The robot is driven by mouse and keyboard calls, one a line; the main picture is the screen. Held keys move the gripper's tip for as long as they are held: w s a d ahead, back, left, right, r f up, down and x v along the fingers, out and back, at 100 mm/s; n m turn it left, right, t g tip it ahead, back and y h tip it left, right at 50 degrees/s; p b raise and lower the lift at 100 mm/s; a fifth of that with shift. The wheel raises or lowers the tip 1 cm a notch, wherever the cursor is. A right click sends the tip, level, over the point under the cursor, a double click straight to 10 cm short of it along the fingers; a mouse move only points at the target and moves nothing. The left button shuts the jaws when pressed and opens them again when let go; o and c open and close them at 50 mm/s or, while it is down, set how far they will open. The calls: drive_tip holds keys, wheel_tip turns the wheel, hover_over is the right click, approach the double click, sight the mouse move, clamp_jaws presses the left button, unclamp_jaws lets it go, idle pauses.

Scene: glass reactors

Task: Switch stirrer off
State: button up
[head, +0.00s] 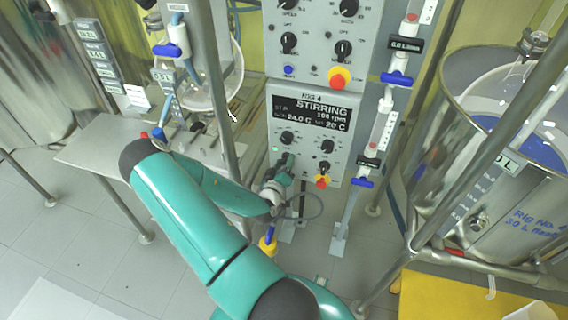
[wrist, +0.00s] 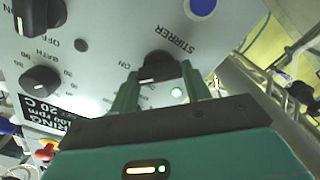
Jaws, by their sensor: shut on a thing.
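The stirrer knob (wrist: 158,66) is black and sits under the label STIRRER on the grey panel in the wrist view, where the panel appears turned over. My gripper (wrist: 160,77) has one green finger on each side of this knob and is shut on it. A lit green lamp (wrist: 177,92) is close to the knob. In the head view my gripper (head: 284,165) is at the lower left of the control box (head: 312,167) and hides the knob.
Other knobs are near, such as the bath knob (wrist: 41,81). A red and yellow stop button (head: 322,181) is right of my gripper. A metal post (head: 222,110) stands left of the box. A steel vessel (head: 470,170) stands at the right.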

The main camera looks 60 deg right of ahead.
drive_tip(key=n, duration=0.4)
drive_tip(key=shift+w+f+n, duration=0.1)
drive_tip(key=shift+n, duration=2.5)
drive_tip(key=o, duration=1)
drive_tip(key=s+a, duration=0.2)
drive_tip(key=a, duration=1.1)
drive_tip(key=shift+a, duration=0.35)
drive_tip(key=shift+s+a, duration=0.1)
drive_tip(key=shift+s, duration=0.05)
